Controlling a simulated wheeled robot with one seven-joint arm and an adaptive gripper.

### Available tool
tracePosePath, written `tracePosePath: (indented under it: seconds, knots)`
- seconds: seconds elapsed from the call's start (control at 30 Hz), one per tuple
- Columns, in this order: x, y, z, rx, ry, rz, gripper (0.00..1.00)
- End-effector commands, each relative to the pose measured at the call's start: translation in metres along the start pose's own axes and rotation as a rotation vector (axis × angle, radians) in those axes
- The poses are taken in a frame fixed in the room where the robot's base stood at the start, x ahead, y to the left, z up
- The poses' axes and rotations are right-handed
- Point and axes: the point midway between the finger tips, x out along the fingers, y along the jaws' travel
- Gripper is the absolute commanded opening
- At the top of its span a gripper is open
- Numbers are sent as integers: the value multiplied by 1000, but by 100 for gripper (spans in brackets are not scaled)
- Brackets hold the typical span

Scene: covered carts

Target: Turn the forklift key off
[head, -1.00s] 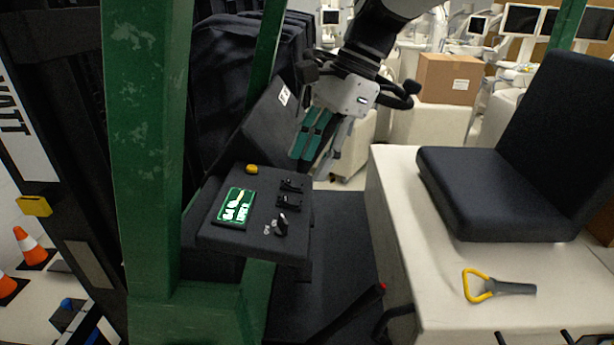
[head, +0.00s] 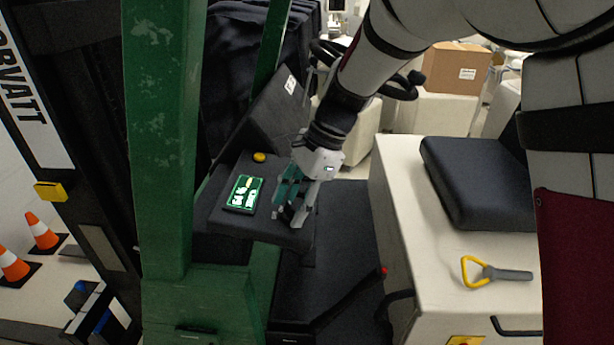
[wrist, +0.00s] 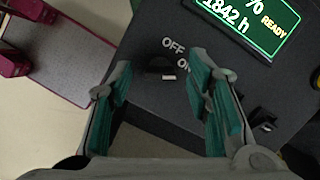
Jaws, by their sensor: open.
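The black forklift key (wrist: 160,66) stands on the dark control panel (wrist: 145,40). "OFF" and "ON" labels sit beside it in the wrist view, and a white mark shows near "ON"; its exact turn is hard to tell. My gripper (wrist: 161,78) is open, with its teal-padded fingers on either side of the key and apart from it. In the head view my gripper (head: 289,213) is low over the panel's front right part and largely hides the key. The green display (wrist: 258,22) is lit and reads "READY" and "1842 h".
A yellow button (head: 259,157) sits at the panel's back. Black switches (wrist: 262,122) lie right of the key in the wrist view. A green post (head: 160,140) rises left of the panel. A white cabinet (head: 420,215) with a seat stands right.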

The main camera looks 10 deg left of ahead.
Motion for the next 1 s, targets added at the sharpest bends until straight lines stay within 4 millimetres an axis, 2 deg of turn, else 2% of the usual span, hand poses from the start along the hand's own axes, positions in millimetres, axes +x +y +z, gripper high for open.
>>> tracePosePath:
  seconds: [0.13,0.17,0.33,0.37,0.67,1.0]
  knots:
    - [0,0,0,0,0,0,45]
    - [0,0,0,0,0,0,40]
    - [0,0,0,0,0,1,2]
    - [0,0,0,0,0,1,0]
    - [0,0,-1,-20,0,6,0]
    - [0,-2,-1,-205,0,44,0]
